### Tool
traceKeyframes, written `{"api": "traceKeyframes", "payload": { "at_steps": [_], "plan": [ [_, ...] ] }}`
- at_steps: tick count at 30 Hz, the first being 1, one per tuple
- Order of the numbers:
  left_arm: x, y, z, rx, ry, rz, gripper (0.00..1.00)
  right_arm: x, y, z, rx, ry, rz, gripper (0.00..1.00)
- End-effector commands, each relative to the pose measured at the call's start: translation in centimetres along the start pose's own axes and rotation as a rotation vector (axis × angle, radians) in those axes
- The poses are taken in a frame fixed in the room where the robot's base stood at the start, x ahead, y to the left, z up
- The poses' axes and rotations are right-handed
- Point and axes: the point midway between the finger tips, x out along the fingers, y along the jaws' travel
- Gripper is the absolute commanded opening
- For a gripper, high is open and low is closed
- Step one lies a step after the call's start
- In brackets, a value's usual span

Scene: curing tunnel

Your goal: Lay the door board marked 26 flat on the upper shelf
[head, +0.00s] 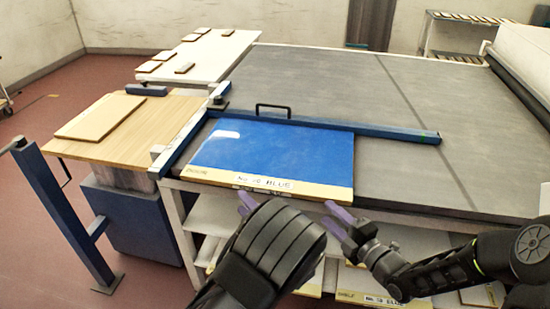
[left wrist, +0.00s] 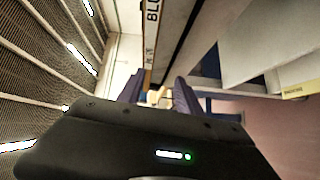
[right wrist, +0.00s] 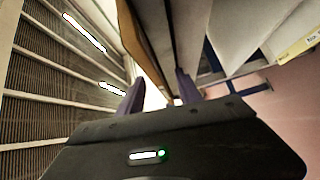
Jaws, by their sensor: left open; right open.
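A blue-faced door board (head: 270,155) with a pale front edge lies flat at the near left of the grey table. Its label reads "BLUE", but I cannot read its number surely. My left gripper (head: 247,203) is open at the left part of the board's front edge. In the left wrist view the labelled edge (left wrist: 150,45) lies ahead of the open fingers (left wrist: 157,92). My right gripper (head: 338,215) is open near the board's front right corner. The right wrist view also shows the board's edge (right wrist: 140,40) ahead of the open fingers (right wrist: 158,95). Neither gripper clearly holds it.
A blue rail (head: 360,129) runs behind the board across the grey table (head: 440,165). White shelves (head: 208,218) below the table hold more boards, one labelled (head: 370,298). A wooden-topped stand (head: 150,130) with a board is at the left, near a blue post (head: 62,212).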

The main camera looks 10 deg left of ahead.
Motion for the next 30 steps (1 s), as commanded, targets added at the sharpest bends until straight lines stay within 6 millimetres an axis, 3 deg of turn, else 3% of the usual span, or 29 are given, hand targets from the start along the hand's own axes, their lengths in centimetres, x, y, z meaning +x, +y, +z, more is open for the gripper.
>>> {"api": "traceKeyframes", "payload": {
  "at_steps": [4,17,30],
  "plan": [
    [-0.5,2.1,0.1,-0.094,0.037,0.056,0.42,0.2,1.4,-0.2,-0.104,0.028,0.045,0.42],
    [0.2,2.0,0.0,-0.091,0.036,0.053,0.42,0.8,1.4,-0.2,-0.101,0.028,0.043,0.42],
    [5.8,2.2,-0.3,-0.09,0.037,0.052,0.42,6.5,1.6,-0.4,-0.1,0.029,0.042,0.42]
  ]
}}
